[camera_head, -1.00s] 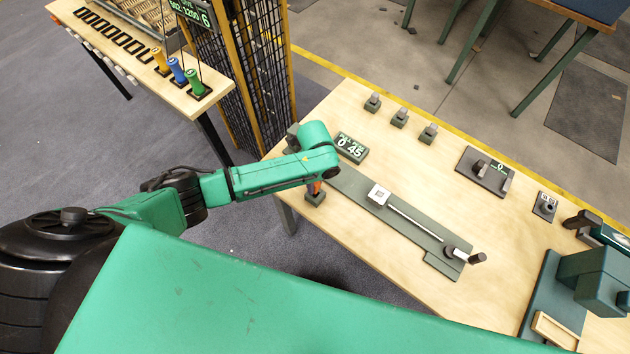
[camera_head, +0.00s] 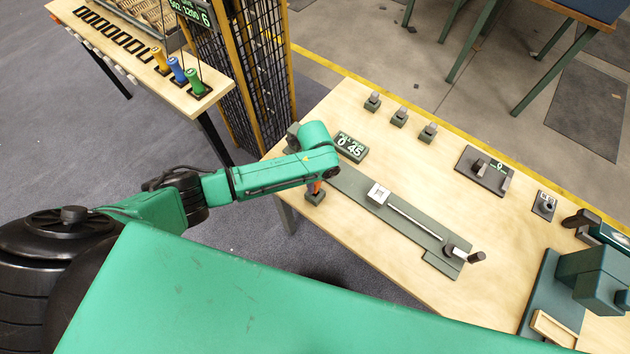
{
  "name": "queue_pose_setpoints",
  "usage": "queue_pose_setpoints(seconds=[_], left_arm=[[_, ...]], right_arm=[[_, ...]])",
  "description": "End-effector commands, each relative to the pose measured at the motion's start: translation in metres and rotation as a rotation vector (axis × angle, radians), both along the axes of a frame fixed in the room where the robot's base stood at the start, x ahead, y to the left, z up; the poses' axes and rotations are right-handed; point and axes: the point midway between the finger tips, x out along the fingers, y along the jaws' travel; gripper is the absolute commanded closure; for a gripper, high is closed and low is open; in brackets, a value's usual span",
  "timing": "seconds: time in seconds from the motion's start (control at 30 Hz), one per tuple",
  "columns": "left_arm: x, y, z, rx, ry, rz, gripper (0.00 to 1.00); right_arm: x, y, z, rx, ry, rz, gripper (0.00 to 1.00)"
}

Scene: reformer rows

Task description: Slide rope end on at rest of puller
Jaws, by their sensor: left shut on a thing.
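The puller (camera_head: 407,215) is a long dark green rail on the wooden table, with a pale square block (camera_head: 378,195), a thin silver rod and a dark crank handle at its near right end. My left gripper (camera_head: 316,182) points down at the rail's far left end, mostly hidden under my green wrist. It is shut on a small orange piece (camera_head: 314,189), just above a small dark block (camera_head: 315,198). I cannot tell whether the piece touches the block. I cannot make out a rope end clearly. My right gripper is not in view.
A display (camera_head: 351,147) reading about 0 45 stands behind the rail. Several small grey blocks (camera_head: 399,117) line the back edge. A dark plate (camera_head: 484,171) and green machines (camera_head: 595,275) are at right. A mesh post (camera_head: 260,70) stands left, beside another table with coloured handles (camera_head: 178,71).

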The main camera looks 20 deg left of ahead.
Motion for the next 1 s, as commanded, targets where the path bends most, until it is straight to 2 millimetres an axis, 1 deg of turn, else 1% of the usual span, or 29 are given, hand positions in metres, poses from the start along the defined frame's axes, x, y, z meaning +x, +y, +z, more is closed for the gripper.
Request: queue_pose_setpoints(seconds=[1.0], left_arm=[[0.0,0.0,-0.027,0.0,0.0,0.0,1.0]], right_arm=[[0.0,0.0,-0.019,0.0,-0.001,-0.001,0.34]])
